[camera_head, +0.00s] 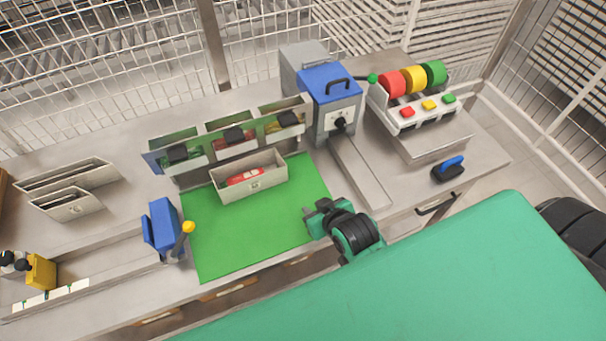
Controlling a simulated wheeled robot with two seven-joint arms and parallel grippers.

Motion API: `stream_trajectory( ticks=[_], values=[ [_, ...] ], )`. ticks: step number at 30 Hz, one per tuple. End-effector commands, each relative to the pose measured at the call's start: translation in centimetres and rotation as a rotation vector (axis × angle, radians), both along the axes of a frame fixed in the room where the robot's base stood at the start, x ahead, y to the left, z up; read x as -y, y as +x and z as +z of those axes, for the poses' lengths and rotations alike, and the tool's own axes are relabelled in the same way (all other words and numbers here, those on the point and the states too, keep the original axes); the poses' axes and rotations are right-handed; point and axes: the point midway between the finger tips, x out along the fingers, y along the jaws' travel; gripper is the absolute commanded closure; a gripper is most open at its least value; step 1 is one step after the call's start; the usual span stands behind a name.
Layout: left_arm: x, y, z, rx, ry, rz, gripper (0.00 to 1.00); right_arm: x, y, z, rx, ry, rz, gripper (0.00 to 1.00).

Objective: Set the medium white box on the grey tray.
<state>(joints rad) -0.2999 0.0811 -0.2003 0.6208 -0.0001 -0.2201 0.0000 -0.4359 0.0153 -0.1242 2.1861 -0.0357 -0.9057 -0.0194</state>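A white open box (268,186) with a red item (245,177) in it stands on the green mat (215,245); it looks like the medium one. A long grey tray (362,178) lies right of the mat, below the blue-topped machine. My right gripper (313,216) is over the mat's right edge, between the box and the tray's near end, apart from the box. It appears empty, but its fingers are too small to tell whether they are open. My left gripper is out of view.
Two empty white boxes, a larger (85,172) and a smaller (68,208), stand at the left. A blue device (162,228) with a yellow-tipped lever stands beside the mat. Behind the box is a rack (160,155) with several bins. A button panel (420,112) stands at the right.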

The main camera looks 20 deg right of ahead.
Motion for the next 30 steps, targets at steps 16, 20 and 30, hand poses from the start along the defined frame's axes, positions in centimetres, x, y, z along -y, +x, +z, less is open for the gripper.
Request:
stream_trajectory(
  ticks=[16, 20, 30],
  values=[
    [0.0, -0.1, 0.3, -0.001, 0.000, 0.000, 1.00, -1.4, 6.0, 5.4, 0.333, 0.048, -0.025, 0.72],
    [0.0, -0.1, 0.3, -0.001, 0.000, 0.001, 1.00, -1.4, 6.0, 5.4, 0.332, 0.049, -0.024, 0.72],
    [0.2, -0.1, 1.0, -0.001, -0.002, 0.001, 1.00, -1.6, 7.9, 4.8, 0.329, 0.048, -0.024, 0.72]
  ],
)
